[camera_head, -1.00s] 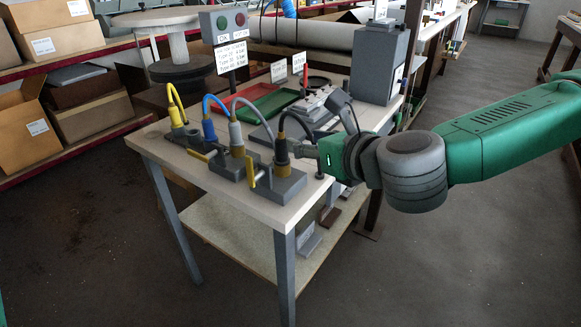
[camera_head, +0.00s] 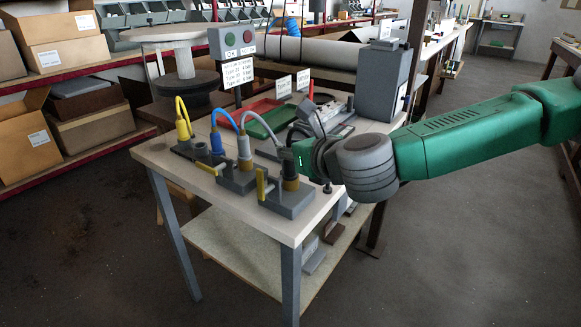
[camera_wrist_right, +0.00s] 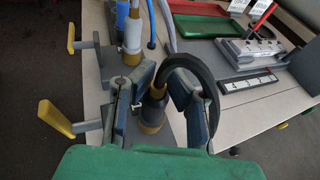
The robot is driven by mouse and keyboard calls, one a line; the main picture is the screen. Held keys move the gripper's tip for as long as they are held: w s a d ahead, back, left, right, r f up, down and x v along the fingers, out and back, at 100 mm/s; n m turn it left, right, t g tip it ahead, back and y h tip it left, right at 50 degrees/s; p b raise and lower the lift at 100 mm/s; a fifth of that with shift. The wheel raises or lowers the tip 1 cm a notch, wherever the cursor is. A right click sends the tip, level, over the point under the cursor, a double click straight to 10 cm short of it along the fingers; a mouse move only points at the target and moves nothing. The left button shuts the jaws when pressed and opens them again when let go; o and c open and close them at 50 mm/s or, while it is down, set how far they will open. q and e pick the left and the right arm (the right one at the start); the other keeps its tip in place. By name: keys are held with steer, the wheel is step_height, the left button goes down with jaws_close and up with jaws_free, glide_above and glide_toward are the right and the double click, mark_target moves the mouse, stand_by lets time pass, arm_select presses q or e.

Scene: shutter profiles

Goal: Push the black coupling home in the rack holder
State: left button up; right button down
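The black coupling (camera_wrist_right: 155,98) stands upright in the nearest holder, with its brass-coloured lower ring (camera_head: 290,184) showing. Its black cable loops over the right finger in the right wrist view. My right gripper (camera_wrist_right: 160,92) has its blue-grey fingers apart, one on each side of the coupling, with a gap visible at the right finger. In the head view my right gripper (camera_head: 293,158) hides the coupling's upper part. The grey rack holder (camera_head: 288,200) has a yellow-handled lever (camera_head: 262,184) beside the coupling. How deep the coupling sits cannot be told. My left gripper is out of view.
Yellow (camera_head: 183,128), blue (camera_head: 217,142) and grey (camera_head: 244,150) couplings stand in holders to the left. A control box (camera_head: 232,40) with green and red buttons, a green tray (camera_head: 270,122) and a grey cabinet (camera_head: 380,82) stand behind. The table's front edge is close.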

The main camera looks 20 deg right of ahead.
steer(key=shift+a, duration=0.25)
steer(key=shift+d+f, duration=0.2)
steer(key=shift+d, duration=0.5)
steer(key=shift+s+d+r, duration=0.1)
steer(key=shift+r, duration=0.15)
steer(key=r+p, duration=0.1)
steer(key=r, duration=0.2)
steer(key=r+p, duration=0.1)
steer(key=r, duration=0.2)
steer(key=a+r, duration=0.1)
steer(key=r, duration=0.2)
steer(key=shift+p, duration=0.4)
steer(key=shift+d+r, duration=0.2)
steer(key=shift+r, duration=0.15)
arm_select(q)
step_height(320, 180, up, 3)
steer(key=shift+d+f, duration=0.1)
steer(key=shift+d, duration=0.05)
arm_select(e)
steer(key=shift+d, duration=0.2)
steer(key=shift+c, duration=2.3)
jaws_free()
steer(key=shift+a, duration=0.25)
steer(key=shift+d, duration=0.1)
